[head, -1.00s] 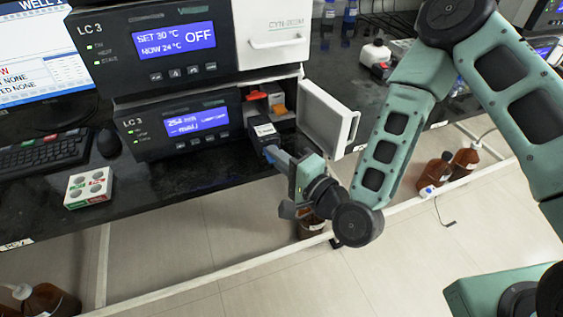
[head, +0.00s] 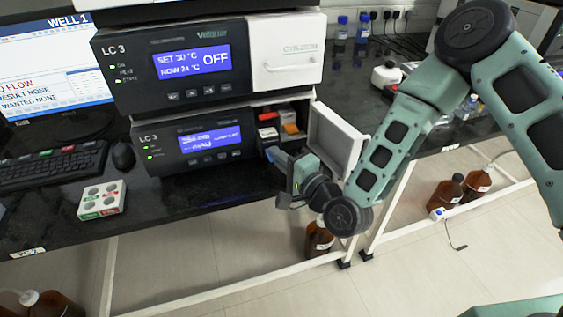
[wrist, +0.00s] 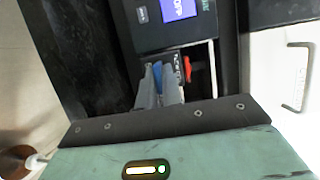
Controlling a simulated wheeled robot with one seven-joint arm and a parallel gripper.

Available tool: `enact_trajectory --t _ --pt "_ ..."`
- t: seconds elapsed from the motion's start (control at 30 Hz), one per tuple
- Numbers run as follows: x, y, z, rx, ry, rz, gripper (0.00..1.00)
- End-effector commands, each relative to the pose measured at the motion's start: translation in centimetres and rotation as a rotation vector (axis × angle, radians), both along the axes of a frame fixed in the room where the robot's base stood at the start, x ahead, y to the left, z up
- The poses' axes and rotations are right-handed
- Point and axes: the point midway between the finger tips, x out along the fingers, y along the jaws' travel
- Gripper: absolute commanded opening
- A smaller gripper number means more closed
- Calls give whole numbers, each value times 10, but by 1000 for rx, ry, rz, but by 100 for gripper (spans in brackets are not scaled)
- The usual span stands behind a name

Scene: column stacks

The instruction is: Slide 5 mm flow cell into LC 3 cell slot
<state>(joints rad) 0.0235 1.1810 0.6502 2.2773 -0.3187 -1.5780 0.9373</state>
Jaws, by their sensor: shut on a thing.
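The lower LC 3 unit (head: 195,142) has its compartment open at the right. The flow cell (head: 268,133), a dark block with a pale label, is at the left of that opening and looks at least partly inside. My gripper (head: 274,156) is shut on its near end, coming from the front. In the wrist view the grey fingers (wrist: 160,92) are around something blue, with the dark labelled cell (wrist: 177,64) just beyond. The label is too small to read. How deep the cell sits is hidden by the fingers.
The white door (head: 336,140) stands open, close to the right of my gripper. A red part (head: 268,117) and an orange part (head: 290,128) are inside the compartment. The upper LC 3 unit (head: 175,66) sits directly above. A white box (head: 101,199) lies left on the bench.

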Motion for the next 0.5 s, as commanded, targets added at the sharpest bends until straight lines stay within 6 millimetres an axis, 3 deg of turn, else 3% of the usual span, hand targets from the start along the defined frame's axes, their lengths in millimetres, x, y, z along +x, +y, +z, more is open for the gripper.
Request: enact_trajectory --t 0.5 --pt "32 9 1 1 -2 0 0"
